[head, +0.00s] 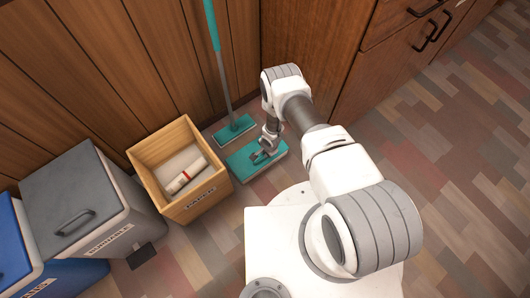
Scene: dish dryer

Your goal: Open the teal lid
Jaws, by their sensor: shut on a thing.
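The teal lid (240,164) is a flat rectangular top, low near the floor, right of the wooden box and in front of the mop. A pale edge shows under its front side. My gripper (261,156) reaches down onto the middle of the lid and is shut on a small dark part there, which looks like its handle. The fingers cover most of that part. Whether the lid is raised at all I cannot tell from this view.
A teal mop (235,131) leans upright just behind. An open wooden box (212,194) holding a pale roll stands close to the left. A grey bin (73,184) and a blue bin (14,241) stand further left.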

